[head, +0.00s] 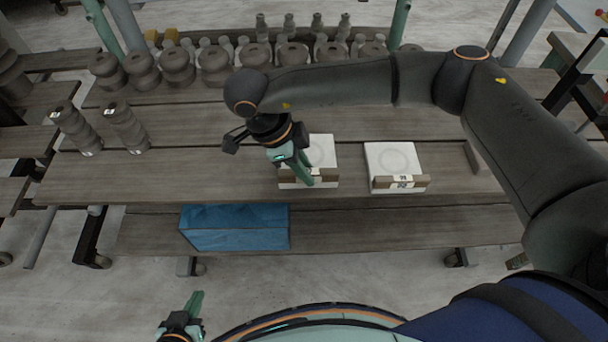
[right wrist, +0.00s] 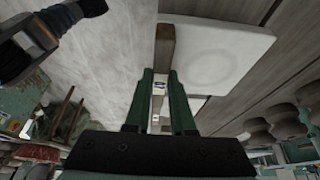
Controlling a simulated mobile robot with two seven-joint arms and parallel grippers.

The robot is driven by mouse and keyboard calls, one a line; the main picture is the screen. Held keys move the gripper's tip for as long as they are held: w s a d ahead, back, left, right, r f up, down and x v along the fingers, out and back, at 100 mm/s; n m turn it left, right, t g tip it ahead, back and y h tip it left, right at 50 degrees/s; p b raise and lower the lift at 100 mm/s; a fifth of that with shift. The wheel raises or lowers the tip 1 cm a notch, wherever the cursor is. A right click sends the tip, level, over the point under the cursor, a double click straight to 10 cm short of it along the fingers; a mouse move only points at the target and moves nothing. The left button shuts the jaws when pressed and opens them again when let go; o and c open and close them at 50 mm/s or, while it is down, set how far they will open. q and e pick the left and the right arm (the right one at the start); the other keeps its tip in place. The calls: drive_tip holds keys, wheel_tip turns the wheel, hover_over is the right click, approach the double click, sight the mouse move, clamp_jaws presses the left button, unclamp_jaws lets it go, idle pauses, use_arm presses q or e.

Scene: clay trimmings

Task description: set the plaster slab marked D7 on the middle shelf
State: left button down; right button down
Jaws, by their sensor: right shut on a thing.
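My right gripper (head: 308,180) is shut on the wooden front strip (right wrist: 163,55) of a white plaster slab (head: 322,150). In the right wrist view, the strip and a small label sit between the green fingers (right wrist: 161,100), with the white slab (right wrist: 215,50) extending to the right. The label's marking is too small to read. In the head view the slab is at the shelf's front edge; I cannot tell whether it touches the boards. A second white slab (head: 393,158) with a labelled wooden strip lies to its right. My left gripper (head: 195,302) is low at the bottom; its opening is unclear.
The slatted wooden shelf (head: 220,175) carries several grey-brown pots (head: 215,65) at the back and two ribbed pieces (head: 125,128) at left. A lower shelf (head: 390,228) holds a blue box (head: 235,228) at its left; its right side is clear.

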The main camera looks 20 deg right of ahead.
drive_tip(key=shift+w+a+f, duration=0.1)
drive_tip(key=shift+w+f, duration=0.2)
drive_tip(key=shift+f, duration=0.15)
wheel_tip(320, 180, down, 2)
drive_tip(key=shift+f+p, duration=0.2)
drive_tip(key=shift+p, duration=0.2)
drive_tip(key=shift+f, duration=0.2)
drive_tip(key=shift+f, duration=0.1)
drive_tip(key=c, duration=0.8)
unclamp_jaws()
drive_tip(key=shift+o, duration=0.2)
